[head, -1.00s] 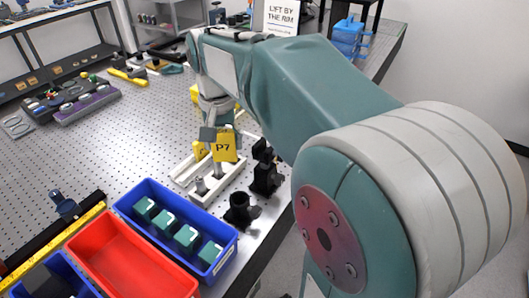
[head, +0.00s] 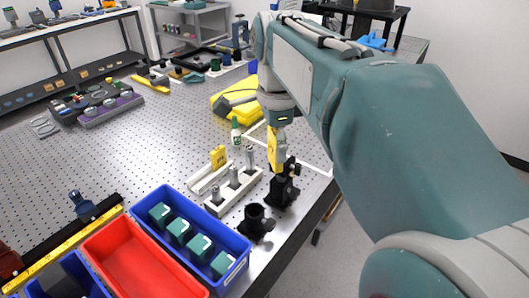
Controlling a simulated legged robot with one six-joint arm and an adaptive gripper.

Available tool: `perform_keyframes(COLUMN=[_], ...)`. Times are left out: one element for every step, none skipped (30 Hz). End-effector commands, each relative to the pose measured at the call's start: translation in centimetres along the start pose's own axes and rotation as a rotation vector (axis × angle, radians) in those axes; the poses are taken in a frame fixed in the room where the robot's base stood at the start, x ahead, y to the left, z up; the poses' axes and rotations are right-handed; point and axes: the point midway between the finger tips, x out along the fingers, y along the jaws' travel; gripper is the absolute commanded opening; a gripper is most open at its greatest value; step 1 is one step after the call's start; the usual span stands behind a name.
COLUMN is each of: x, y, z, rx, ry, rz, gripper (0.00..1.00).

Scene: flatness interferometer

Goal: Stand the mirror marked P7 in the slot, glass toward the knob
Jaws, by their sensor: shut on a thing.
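My gripper (head: 277,128) is shut on a yellow piece, the mirror marked P7 (head: 276,147). The mirror hangs below the jaws, and its marking and glass face cannot be made out now. It is held above the right end of a white rack (head: 222,205) with silver posts, close to a black mount (head: 285,188). Another small yellow plate (head: 218,157) stands upright at the rack's far side. Which gap is the slot, and whether the mirror touches anything, I cannot tell. A black round-topped piece (head: 257,222) stands in front; I cannot tell whether it is the knob.
A blue bin (head: 240,268) with several teal blocks and a red bin (head: 118,240) stand at the front. A small green bottle (head: 236,133) and a yellow case (head: 228,105) are behind the rack.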

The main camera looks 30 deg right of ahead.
Motion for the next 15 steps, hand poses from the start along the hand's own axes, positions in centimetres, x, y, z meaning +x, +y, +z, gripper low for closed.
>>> perform_keyframes(x=[-0.3,-0.4,-0.6,-0.7,-0.9,-1.0,-1.2,-1.3,-1.5,-1.6,-1.7,-1.9,-2.0,-2.2,-2.3], y=[0.3,0.5,0.7,0.9,1.1,1.3,1.5,1.7,1.9,2.1,2.3,2.6,2.8,3.0,3.2], z=[-0.3,-0.4,-0.6,-0.7,-0.9,-1.1,-1.2,-1.3,-1.5,-1.6,-1.7,-1.9,-2.0,-2.1,-2.3], rx=[0.058,0.095,0.143,0.18,0.217,0.267,0.304,0.341,0.389,0.426,0.463,0.513,0.55,0.587,0.635], ry=[0.0,0.0,0.0,0.0,0.0,0.0,0.0,0.0,0.0,0.0,0.0,0.0,0.0,0.0,0.0], rz=[-0.001,-0.001,0.0,-0.001,-0.001,-0.002,-0.002,-0.001,0.0,0.0,-0.001,-0.002,-0.002,-0.001,0.0], gripper=[0.23,0.23,0.23,0.23,0.23,0.23,0.23,0.23,0.23,0.23,0.23,0.23,0.23,0.23,0.23])
